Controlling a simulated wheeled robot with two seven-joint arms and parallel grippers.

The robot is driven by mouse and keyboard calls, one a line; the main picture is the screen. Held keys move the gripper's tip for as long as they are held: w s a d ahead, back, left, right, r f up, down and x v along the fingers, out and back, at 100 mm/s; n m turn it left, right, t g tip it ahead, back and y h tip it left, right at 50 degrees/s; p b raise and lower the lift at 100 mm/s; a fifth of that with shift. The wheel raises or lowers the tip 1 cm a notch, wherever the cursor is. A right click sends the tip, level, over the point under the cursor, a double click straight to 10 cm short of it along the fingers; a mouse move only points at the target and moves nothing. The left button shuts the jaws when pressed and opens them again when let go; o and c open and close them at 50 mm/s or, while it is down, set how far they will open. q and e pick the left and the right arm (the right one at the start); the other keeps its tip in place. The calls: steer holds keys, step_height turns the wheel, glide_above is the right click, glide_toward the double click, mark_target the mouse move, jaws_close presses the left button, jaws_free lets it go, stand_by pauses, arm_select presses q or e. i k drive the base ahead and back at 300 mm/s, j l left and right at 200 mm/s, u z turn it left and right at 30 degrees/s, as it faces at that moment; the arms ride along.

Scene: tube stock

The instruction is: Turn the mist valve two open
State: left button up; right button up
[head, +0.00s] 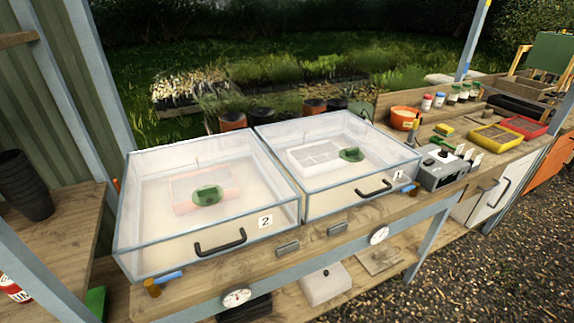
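A valve with a brass-coloured body (152,288) and a blue lever (170,276) sits at the front left corner of the clear box marked 2 (150,246). Its lever points right, roughly along the bench's front edge. I see no number on this valve, and I cannot tell whether it is open. Another blue lever (408,188) shows near the front right corner of the clear box marked 1 (346,196). Neither of my grippers is in view.
Both boxes have black front handles and hold trays with green objects. Dial gauges (237,297) are on the bench's front rail. A grey control box (441,168) stands right of box 1, with an orange bowl (404,117) behind. Gravel ground (490,260) is open at front right.

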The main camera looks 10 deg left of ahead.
mark_target(151, 283)
steer(key=u, duration=1.35)
